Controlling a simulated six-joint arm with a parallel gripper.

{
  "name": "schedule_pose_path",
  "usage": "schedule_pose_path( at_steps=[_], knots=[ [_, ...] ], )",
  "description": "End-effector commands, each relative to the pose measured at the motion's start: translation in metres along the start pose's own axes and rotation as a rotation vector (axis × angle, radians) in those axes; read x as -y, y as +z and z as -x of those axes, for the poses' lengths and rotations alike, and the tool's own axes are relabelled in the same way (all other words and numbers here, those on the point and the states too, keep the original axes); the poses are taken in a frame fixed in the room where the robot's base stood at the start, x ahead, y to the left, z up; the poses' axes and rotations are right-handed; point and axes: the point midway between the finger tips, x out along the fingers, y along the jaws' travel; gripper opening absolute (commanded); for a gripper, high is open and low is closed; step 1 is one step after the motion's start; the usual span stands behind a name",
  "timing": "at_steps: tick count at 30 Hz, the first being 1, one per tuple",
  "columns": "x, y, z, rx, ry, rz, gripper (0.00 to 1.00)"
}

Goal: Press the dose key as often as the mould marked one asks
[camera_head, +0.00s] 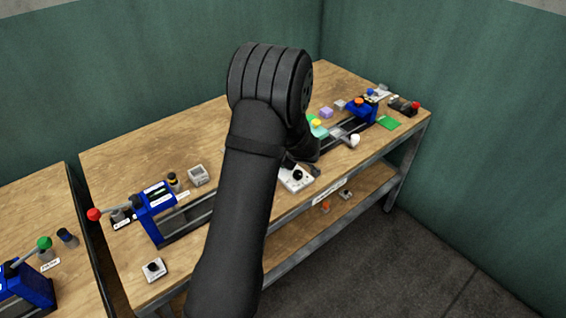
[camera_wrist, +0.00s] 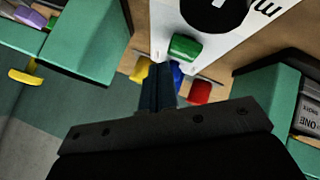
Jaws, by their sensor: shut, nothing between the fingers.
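In the wrist view my gripper (camera_wrist: 159,78) is shut and empty, its dark fingers close together. Its tips are near a green key-like piece (camera_wrist: 185,47), a yellow piece (camera_wrist: 140,70), a blue piece (camera_wrist: 177,75) and a red piece (camera_wrist: 200,92). I cannot tell which is the dose key, or whether the fingers touch anything. A grey block with a label (camera_wrist: 310,120) ending in "ONE" shows at the right edge, partly cut off. In the head view my arm hides the gripper's tips.
A white panel (camera_wrist: 225,42) with a black round part stands ahead in the wrist view, between teal blocks (camera_wrist: 90,40). In the head view, a white device (camera_head: 297,180) sits beside my arm. Blue presses (camera_head: 157,203) stand on the wooden table (camera_head: 110,165).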

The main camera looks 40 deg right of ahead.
Motion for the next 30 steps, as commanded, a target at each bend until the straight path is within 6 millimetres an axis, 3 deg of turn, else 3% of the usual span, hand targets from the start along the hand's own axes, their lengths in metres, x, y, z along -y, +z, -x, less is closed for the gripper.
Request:
schedule_pose_path(
  at_steps=[30],
  knots=[
    [0.0063, 0.0063, -0.0087, 0.000, 0.000, 0.000, 0.00]
  ],
)
